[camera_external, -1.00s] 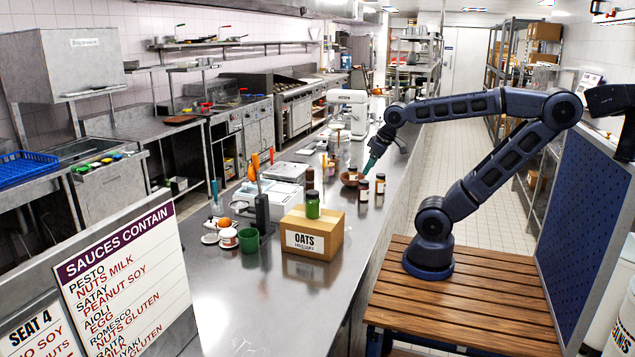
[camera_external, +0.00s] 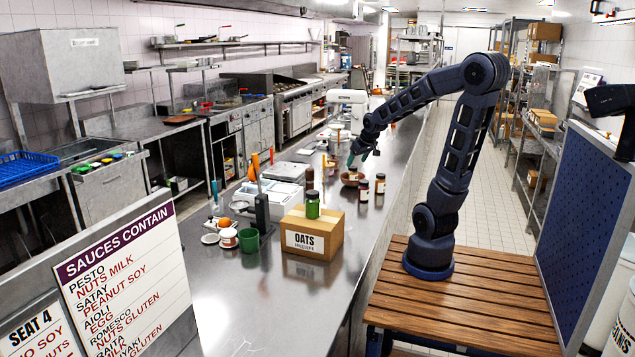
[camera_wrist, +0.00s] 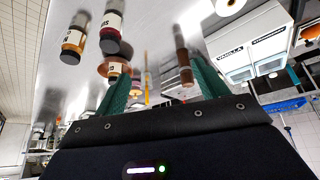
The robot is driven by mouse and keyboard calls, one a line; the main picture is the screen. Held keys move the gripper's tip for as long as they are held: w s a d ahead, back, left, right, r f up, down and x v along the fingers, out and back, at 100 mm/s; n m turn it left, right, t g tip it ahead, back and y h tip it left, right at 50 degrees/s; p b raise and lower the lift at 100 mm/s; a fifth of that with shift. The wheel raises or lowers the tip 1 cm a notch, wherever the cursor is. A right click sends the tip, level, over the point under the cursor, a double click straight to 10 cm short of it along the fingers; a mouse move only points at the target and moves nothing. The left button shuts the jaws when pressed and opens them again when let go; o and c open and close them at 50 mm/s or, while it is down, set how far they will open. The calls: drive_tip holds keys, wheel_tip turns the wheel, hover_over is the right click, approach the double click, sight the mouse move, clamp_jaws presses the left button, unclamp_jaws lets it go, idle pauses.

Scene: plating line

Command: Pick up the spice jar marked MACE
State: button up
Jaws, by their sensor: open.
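Two spice jars with white labels and dark contents stand on the steel counter, the nearer jar (camera_external: 364,191) and the farther jar (camera_external: 380,184). The wrist view shows an orange-brown jar (camera_wrist: 75,38) and a dark red jar (camera_wrist: 111,26). Another small jar (camera_wrist: 115,69) sits in or at a copper-brown bowl (camera_wrist: 103,69); the bowl also shows in the external view (camera_external: 347,182). I cannot read MACE on any label. My gripper (camera_external: 358,157) is above the bowl area; its green fingers (camera_wrist: 161,75) are apart with nothing held between them.
A green-filled jar (camera_external: 312,207) stands on the OATS box (camera_external: 318,240). A dark brown bottle (camera_wrist: 182,62) shows near my right finger. White labelled bins (camera_wrist: 247,45) and a mixer (camera_external: 346,112) stand close by.

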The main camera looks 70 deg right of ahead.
drive_tip(key=s+d+f+m+h, duration=0.1)
drive_tip(key=d+f, duration=0.1)
drive_tip(key=d, duration=0.4)
drive_tip(key=s+d+f+m, duration=0.1)
drive_tip(key=d+f+m, duration=0.15)
drive_tip(key=d, duration=0.45)
drive_tip(key=m+g+h, duration=0.1)
drive_tip(key=m, duration=0.1)
approach(381, 175)
drive_tip(key=w+f, duration=0.1)
drive_tip(key=shift+n, duration=0.25)
drive_tip(key=shift+d+x, duration=0.15)
drive_tip(key=shift+x, duration=1.4)
drive_tip(key=shift+d+x, duration=0.15)
drive_tip(key=shift+x, duration=1.35)
drive_tip(key=shift+w+d+f, duration=0.1)
drive_tip(key=shift+d+f, duration=0.35)
drive_tip(key=shift+f, duration=0.25)
drive_tip(key=shift+w+d+f, duration=0.1)
drive_tip(key=shift+d+f, duration=0.35)
drive_tip(key=shift+f, duration=0.2)
drive_tip(key=shift+x, duration=0.95)
drive_tip(key=c, duration=1.1)
drive_tip(key=shift+r, duration=0.1)
drive_tip(key=shift+c, duration=0.2)
